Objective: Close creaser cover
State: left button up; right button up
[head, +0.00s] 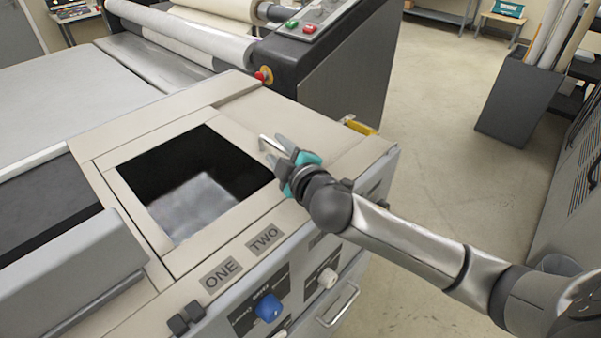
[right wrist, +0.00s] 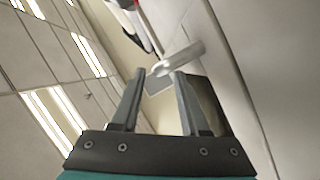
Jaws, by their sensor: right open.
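The machine's pale top has a square framed area (head: 105,158) with a dark opening or window (head: 190,185), lighter and cloudy at the bottom. I cannot tell which part is the creaser cover. My right gripper (head: 267,149) is open above the right edge of this frame, its fingers pointing left. A small pale, handle-like piece (right wrist: 180,66) shows at its fingertips in the right wrist view. I cannot tell whether the fingers touch it. My left gripper is not in view.
A grey housing (head: 70,265) is at left. Rollers (head: 190,38) and a red button (head: 264,75) stand behind.

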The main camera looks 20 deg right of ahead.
jog(key=b+v, duration=0.1)
jog(key=v, duration=1.1)
jog(key=shift+s, duration=0.1)
